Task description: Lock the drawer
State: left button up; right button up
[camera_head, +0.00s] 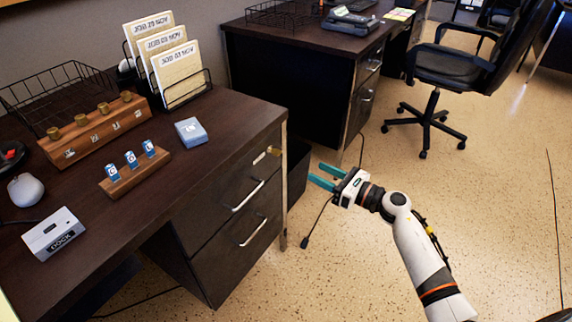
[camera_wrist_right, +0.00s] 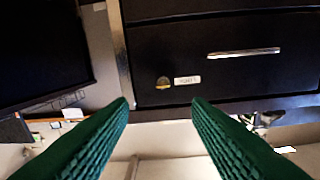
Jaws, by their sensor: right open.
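The desk's top drawer (camera_head: 236,178) appears shut, its dark front flush with the desk. A brass lock (camera_head: 273,151) sits at its upper right corner, beside a small pale label (camera_head: 259,158). Any key in it is too small to make out. My right gripper (camera_head: 317,175) is open and empty, to the right of the lock and apart from it, with teal fingers pointing toward the desk. In the right wrist view, which looks upside down, the lock (camera_wrist_right: 163,82) and the drawer handle (camera_wrist_right: 243,52) lie beyond the open fingers. My left gripper is out of view.
A lower drawer (camera_head: 232,243) with its own handle is below. The desktop (camera_head: 90,195) holds a key rack (camera_head: 95,130), a mouse, a dock and paper files. A second desk (camera_head: 300,45) and an office chair (camera_head: 455,65) stand behind. A cable lies on the open floor.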

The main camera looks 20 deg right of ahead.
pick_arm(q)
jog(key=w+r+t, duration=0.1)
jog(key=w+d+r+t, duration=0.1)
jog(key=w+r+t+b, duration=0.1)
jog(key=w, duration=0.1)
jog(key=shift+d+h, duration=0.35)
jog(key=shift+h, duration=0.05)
pick_arm(e)
jog(key=w+a+n, duration=0.1)
jog(key=w+a, duration=0.6)
jog(key=w, duration=0.2)
jog(key=shift+w+a+r+n, duration=0.3)
jog(key=shift+w+r+n, duration=0.05)
jog(key=shift+r+n, duration=0.05)
grip_shut()
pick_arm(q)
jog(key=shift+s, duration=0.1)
